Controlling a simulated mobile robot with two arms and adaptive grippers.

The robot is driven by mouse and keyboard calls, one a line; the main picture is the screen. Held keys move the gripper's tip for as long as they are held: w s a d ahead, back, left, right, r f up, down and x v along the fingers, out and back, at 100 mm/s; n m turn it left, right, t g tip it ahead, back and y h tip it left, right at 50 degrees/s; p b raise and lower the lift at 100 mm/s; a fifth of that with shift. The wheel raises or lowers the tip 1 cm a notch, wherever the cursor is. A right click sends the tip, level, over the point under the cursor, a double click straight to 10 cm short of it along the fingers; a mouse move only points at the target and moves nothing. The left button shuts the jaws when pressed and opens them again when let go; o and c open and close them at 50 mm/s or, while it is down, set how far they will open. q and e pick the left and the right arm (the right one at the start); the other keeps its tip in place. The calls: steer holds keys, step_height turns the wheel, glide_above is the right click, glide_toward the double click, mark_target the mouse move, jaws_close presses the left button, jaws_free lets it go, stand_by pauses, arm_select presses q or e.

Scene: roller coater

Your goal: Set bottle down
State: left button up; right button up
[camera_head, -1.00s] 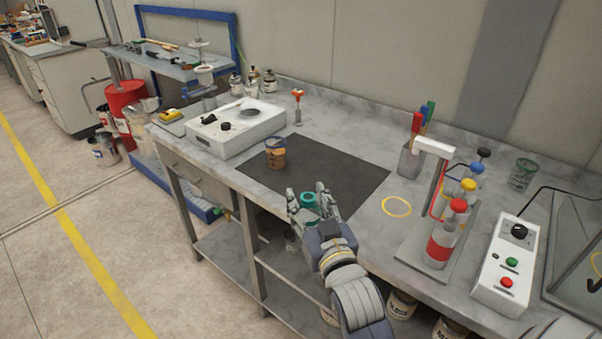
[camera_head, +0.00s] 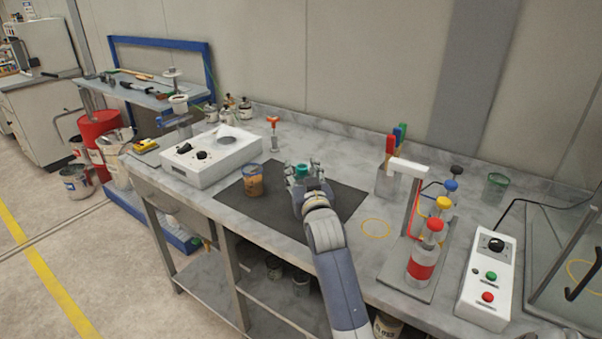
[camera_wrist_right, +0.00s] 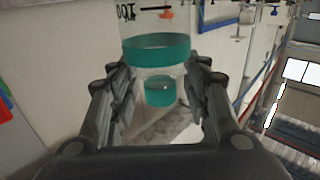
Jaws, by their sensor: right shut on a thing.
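The bottle (camera_wrist_right: 155,55) is clear with a teal band and teal contents, and shows between the fingers in the right wrist view. My right gripper is shut on the bottle and is over the dark mat (camera_head: 345,205) on the bench. The lower part of the bottle is hidden by the gripper in the head view, so I cannot tell whether it touches the mat. My left gripper is not in view.
A jar with brown contents (camera_head: 253,181) stands on the mat to the left of the gripper. A white device (camera_head: 213,158) is at the left, a tool holder (camera_head: 389,183) and a bottle stand (camera_head: 408,268) at the right. A yellow ring (camera_head: 377,227) marks bare bench.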

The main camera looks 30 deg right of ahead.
steer(key=w+d+f, duration=0.2)
steer(key=w, duration=0.1)
steer(key=w+f+p, duration=0.1)
steer(key=f, duration=0.1)
steer(key=shift+w+d, duration=0.25)
steer(key=shift+d, duration=0.15)
steer(key=shift+f, duration=0.2)
steer(key=o, duration=1)
